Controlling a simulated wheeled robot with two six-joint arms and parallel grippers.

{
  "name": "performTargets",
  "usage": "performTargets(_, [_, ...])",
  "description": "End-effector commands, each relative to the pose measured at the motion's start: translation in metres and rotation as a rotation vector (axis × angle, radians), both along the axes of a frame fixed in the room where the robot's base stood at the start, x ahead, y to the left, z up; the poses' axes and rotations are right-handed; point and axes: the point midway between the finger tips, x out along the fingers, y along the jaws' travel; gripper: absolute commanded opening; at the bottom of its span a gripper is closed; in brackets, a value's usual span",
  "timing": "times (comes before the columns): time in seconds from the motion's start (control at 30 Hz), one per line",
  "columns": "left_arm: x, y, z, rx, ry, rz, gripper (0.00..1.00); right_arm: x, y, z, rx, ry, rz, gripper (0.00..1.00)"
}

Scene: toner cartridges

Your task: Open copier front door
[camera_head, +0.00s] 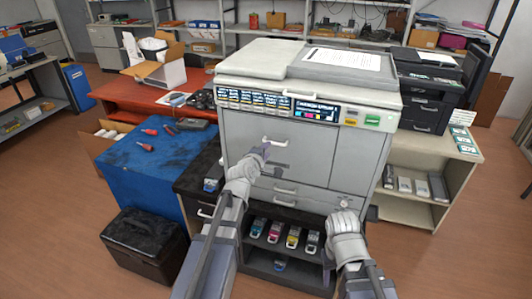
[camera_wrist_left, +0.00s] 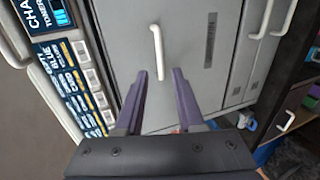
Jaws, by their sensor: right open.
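The copier (camera_head: 310,130) stands in the middle of the head view, its grey front door (camera_head: 240,135) closed flush. A white bar handle (camera_head: 275,142) sits on the door's upper part. It also shows upright in the left wrist view (camera_wrist_left: 157,50). My left gripper (camera_head: 264,151) is in front of the door, close to the handle. In the left wrist view its two purple fingers (camera_wrist_left: 160,82) are spread and empty, the handle just beyond and between the tips. My right gripper (camera_head: 345,218) is at the copier's lower right, its fingers mostly hidden by its own wrist.
A dark shelf with several coloured toner cartridges (camera_head: 275,232) lies below the copier. A blue-topped cart (camera_head: 150,165) with red-handled tools stands to the left, a black box (camera_head: 145,240) in front of it. A shelf with cartridges (camera_head: 420,187) stands right. Floor in front is open.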

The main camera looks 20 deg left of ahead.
Motion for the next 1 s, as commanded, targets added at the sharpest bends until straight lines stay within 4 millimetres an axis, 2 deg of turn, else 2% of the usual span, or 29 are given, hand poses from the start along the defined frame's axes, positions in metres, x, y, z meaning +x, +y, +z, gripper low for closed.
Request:
performTargets(0.27, [0.026,-0.001,-0.009,0.002,0.001,-0.002,0.38,0.000,0.000,-0.009,0.000,0.000,0.000,0.50])
performTargets(0.7, [0.082,-0.003,-0.027,0.003,0.001,-0.002,0.38,0.000,0.000,-0.026,0.000,0.000,0.000,0.50])
performTargets(1.0, [0.093,-0.004,-0.029,0.002,0.001,-0.002,0.38,0.000,0.000,-0.029,0.000,0.000,0.000,0.50])
